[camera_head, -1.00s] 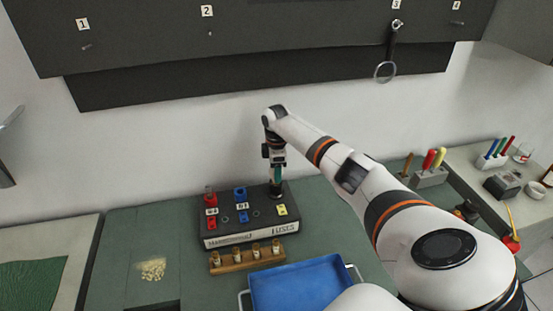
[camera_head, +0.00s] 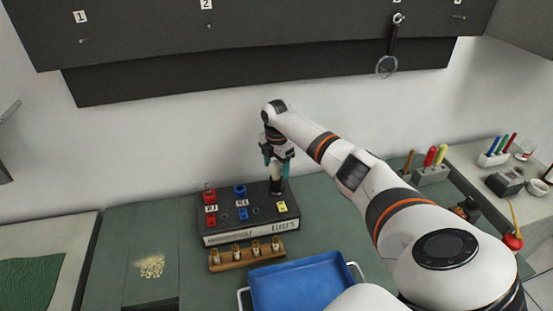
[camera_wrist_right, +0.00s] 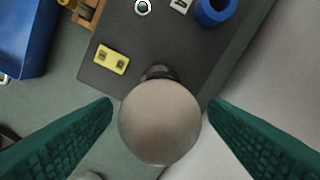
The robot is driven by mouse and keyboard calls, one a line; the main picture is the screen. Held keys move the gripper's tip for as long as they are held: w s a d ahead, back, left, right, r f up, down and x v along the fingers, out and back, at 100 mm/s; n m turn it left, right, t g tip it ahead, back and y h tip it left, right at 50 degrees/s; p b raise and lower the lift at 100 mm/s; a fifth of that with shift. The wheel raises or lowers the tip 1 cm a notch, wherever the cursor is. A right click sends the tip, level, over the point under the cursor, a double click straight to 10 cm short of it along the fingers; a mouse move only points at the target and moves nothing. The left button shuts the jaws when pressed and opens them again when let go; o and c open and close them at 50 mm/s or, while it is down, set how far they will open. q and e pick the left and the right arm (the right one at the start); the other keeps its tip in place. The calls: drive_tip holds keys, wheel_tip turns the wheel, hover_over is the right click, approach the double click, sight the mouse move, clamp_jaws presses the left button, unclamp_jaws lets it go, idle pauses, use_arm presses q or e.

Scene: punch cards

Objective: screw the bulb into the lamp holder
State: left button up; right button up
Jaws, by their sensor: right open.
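The bulb (camera_wrist_right: 160,122), a pale round globe, stands at the back right corner of the black panel box, seen from above in the right wrist view. A dark ring, seemingly the lamp holder (camera_wrist_right: 157,73), shows at its edge; how deep the bulb sits is hidden beneath the globe. My right gripper (camera_head: 277,168) is open above that corner in the head view. In the right wrist view its two green fingers (camera_wrist_right: 160,112) stand on either side of the bulb, with gaps and no visible contact. My left gripper is not in view.
The black panel box (camera_head: 225,235) carries red, blue and yellow fittings. A wooden rack (camera_head: 247,258) with several fuses stands in front, beside a blue tray (camera_head: 300,285). A pale heap (camera_head: 150,267) lies left. The wall board (camera_head: 250,75) hangs behind.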

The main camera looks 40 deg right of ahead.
drive_tip(key=n, duration=0.4)
drive_tip(key=shift+b, duration=0.4)
drive_tip(key=n, duration=0.4)
drive_tip(key=shift+w+n+b, duration=0.1)
drive_tip(key=shift+n+b, duration=0.3)
